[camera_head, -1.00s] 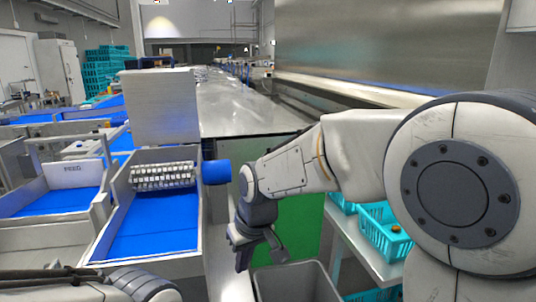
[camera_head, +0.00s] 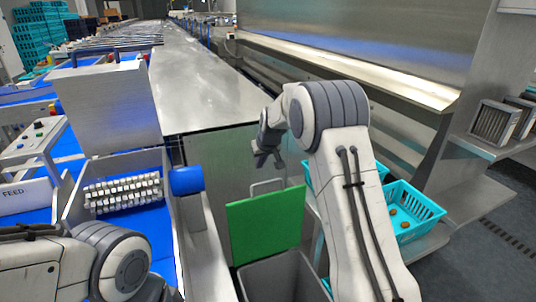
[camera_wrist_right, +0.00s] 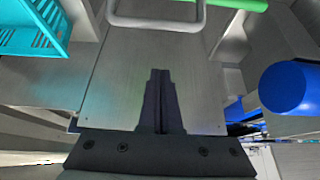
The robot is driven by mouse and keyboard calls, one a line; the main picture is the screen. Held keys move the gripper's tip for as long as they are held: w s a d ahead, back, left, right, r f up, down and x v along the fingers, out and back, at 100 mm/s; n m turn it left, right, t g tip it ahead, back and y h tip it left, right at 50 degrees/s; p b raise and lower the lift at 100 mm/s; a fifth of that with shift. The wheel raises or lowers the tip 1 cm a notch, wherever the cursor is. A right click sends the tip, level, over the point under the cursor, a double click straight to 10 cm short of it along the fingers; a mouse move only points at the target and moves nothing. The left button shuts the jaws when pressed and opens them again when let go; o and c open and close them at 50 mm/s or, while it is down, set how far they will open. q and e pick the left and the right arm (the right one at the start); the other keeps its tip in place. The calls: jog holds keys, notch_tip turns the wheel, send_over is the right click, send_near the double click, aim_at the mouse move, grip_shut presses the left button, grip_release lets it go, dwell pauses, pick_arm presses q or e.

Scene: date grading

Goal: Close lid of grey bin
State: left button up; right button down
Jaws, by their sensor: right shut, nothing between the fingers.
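The grey bin (camera_head: 282,279) stands low in front of me, its top open. Its green lid (camera_head: 266,224) stands raised at the bin's far side. A pale grey loop (camera_head: 268,184) shows just above the lid's top edge; it also shows in the right wrist view (camera_wrist_right: 150,24), near a green edge (camera_wrist_right: 238,3). My right gripper (camera_head: 267,160) is beyond and above the lid, apart from it. In the right wrist view its dark fingers (camera_wrist_right: 160,72) are together and empty. My left arm is at lower left; its gripper is out of view.
A long steel table (camera_head: 205,85) lies behind. Teal crates stand right of my right arm, one with dates (camera_head: 418,212). A blue roller end (camera_head: 187,181) sticks out left of the lid, beside a feed tray with a white roller brush (camera_head: 122,192).

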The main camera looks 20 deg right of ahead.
jog(key=f, duration=0.1)
jog(key=s+f, duration=0.1)
jog(key=s+f+p, duration=0.1)
jog(key=f, duration=0.1)
jog(key=shift+a, duration=0.1)
dwell(0.4)
